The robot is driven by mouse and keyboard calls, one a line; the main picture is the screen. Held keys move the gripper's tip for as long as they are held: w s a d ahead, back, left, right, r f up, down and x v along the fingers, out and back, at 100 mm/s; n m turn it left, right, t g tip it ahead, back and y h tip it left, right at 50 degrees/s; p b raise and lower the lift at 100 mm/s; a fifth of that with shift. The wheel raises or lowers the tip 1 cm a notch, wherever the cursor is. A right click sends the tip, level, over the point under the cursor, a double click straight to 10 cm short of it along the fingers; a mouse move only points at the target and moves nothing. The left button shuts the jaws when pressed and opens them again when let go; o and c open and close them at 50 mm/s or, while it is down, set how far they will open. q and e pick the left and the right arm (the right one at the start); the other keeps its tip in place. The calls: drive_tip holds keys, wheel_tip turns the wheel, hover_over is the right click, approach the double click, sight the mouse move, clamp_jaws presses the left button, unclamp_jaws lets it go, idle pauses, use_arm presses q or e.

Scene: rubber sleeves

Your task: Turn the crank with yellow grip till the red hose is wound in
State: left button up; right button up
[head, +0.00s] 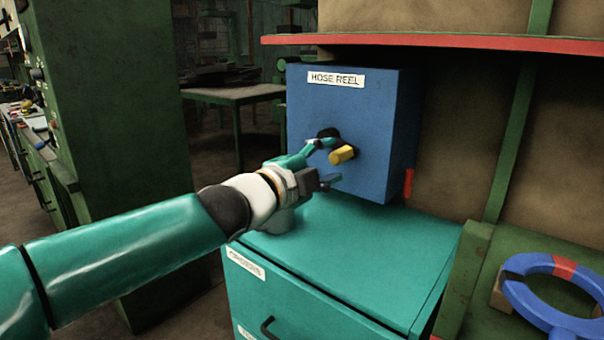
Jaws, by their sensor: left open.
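The hose reel (315,105) is a blue box with a white "HOSE REEL" label, above a teal cabinet. Its crank has a dark hub and a yellow grip (343,154) that sticks out from the front face. A short piece of red hose (408,183) hangs at the box's lower right side. My left gripper (328,163) is open in front of the box, its fingers above and below the level of the yellow grip. I cannot tell whether a finger touches the grip. My right gripper is not in view.
The teal cabinet (400,250) has labelled drawers and a grey round thing (277,220) on top, partly behind my arm. A red-edged shelf (440,42) overhangs the box. A blue ring with a red band (532,292) is at right. A green cabinet (110,130) stands at left.

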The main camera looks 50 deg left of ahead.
use_arm(q)
drive_tip(key=v, duration=0.7)
drive_tip(key=shift+s, duration=0.3)
idle(0.5)
